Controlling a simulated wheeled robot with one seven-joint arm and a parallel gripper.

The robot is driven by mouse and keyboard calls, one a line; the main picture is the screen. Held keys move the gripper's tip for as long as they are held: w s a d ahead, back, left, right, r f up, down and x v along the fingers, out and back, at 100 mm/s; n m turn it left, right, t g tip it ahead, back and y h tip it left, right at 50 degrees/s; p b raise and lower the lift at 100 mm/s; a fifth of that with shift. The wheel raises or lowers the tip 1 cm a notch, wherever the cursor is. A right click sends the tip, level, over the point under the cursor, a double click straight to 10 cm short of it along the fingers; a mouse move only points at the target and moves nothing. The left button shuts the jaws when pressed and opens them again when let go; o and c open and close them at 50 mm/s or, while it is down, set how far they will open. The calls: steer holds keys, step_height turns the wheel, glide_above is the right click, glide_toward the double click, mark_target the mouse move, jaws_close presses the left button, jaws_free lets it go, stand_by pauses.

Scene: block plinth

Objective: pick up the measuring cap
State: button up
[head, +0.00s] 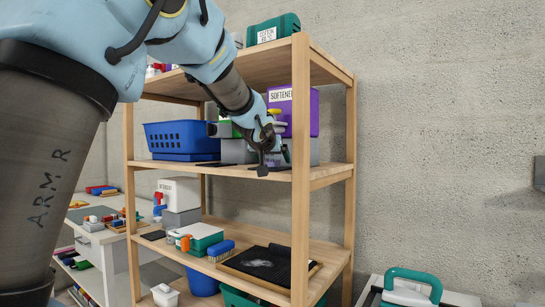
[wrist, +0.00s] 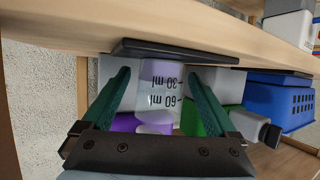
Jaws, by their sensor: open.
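The measuring cap (wrist: 158,95) is a clear, pale cup with dark 30 ml and 60 ml marks. In the wrist view it appears upside down, between my gripper's two green fingers (wrist: 157,76). The fingers are open, with a gap visible on each side of the cap. A dark pad (wrist: 185,52) lies at its base on the shelf. In the head view my gripper (head: 266,148) is at the middle shelf, in front of the purple softener container (head: 303,112). I cannot make out the cap there; my gripper seems to hide it.
A blue basket (head: 178,138) stands left on the middle shelf (head: 225,171); it also shows at right in the wrist view (wrist: 272,103). Grey blocks (wrist: 218,82) stand behind the cap. The wooden upright (head: 300,200) is close at right. The upper shelf (head: 262,65) is overhead.

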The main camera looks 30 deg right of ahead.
steer(key=c, duration=1.4)
jaws_close()
steer(key=shift+r, duration=0.2)
